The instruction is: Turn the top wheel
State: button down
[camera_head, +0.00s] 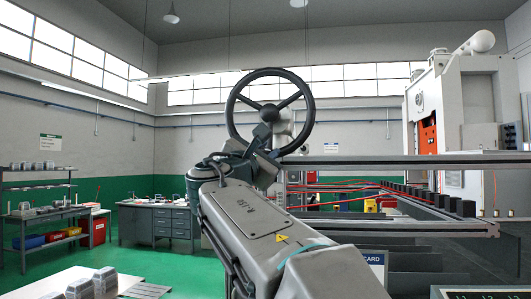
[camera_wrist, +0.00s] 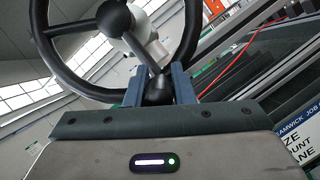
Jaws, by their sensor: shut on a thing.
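The top wheel (camera_head: 232,100) is a large dark handwheel with spokes, upright in front of a light-coloured mount in the head view. My gripper (camera_head: 263,134) is at the lower part of the wheel, and my arm hides part of it. In the wrist view the wheel (camera_wrist: 39,40) fills the upper left, with its round hub and a spoke running down toward the fingers. My gripper (camera_wrist: 158,78) has its two blue-grey fingers on either side of a dark part of the wheel where the spoke meets the rim. It is shut on the wheel.
A metal frame rail (camera_head: 400,159) runs right of the wheel, with a row of dark blocks (camera_head: 450,204) below it. A tall white machine (camera_head: 455,120) stands at right. Workbenches (camera_head: 155,222) are far left, with open green floor before them.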

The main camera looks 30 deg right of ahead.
jog(key=c, duration=1.3)
grip_release()
jog(key=shift+t, duration=0.3)
jog(key=shift+o, duration=0.2)
jog(key=b+v, duration=0.4)
jog(key=v, duration=0.9)
jog(key=shift+s+a+b, duration=0.2)
jog(key=shift+a+b, duration=0.15)
jog(key=shift+a, duration=0.05)
